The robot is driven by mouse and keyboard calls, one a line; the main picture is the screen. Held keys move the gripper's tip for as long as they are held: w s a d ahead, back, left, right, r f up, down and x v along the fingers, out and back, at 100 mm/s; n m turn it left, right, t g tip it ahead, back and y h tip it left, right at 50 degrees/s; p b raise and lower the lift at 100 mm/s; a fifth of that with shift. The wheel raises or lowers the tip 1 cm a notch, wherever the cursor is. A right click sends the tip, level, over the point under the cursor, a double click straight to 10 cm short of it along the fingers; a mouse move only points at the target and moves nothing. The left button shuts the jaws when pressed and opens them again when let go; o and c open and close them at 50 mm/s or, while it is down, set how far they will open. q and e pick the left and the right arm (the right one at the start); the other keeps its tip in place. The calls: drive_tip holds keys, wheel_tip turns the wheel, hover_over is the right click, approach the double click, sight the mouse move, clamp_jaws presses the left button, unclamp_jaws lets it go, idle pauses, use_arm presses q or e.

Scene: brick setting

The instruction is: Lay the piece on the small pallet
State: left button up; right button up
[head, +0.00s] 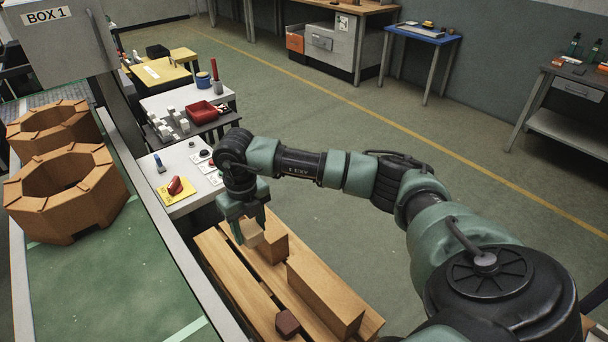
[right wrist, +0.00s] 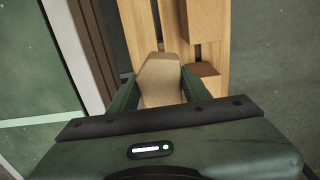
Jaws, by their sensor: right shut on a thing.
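My right gripper (head: 246,222) is shut on a light tan wooden piece (head: 250,234) above the far end of the small pallet (head: 222,260). In the right wrist view the piece (right wrist: 160,80) sits between the two fingers, with the slatted pallet (right wrist: 211,48) below and beyond it. I cannot tell whether the piece touches the pallet. A brown block (head: 273,243) stands on the pallet just right of the piece. My left gripper is not in view.
A green-topped bench (head: 130,290) with a raised pale edge runs along the pallet's left side and carries two orange-brown octagonal rings (head: 65,190). A white table (head: 180,165) with small items stands beyond the pallet. Open floor (head: 330,150) lies behind the arm.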

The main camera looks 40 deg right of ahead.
drive_tip(key=b, duration=1.1)
hover_over(262, 281)
wheel_tip(262, 281, down, 16)
drive_tip(key=shift+f, duration=0.2)
wheel_tip(262, 281, down, 4)
drive_tip(key=b, duration=0.2)
drive_tip(key=shift+b, duration=0.4)
drive_tip(key=shift+f, duration=0.1)
drive_tip(key=shift+w, duration=0.1)
drive_tip(key=shift+f, duration=0.1)
drive_tip(key=o, duration=1.4)
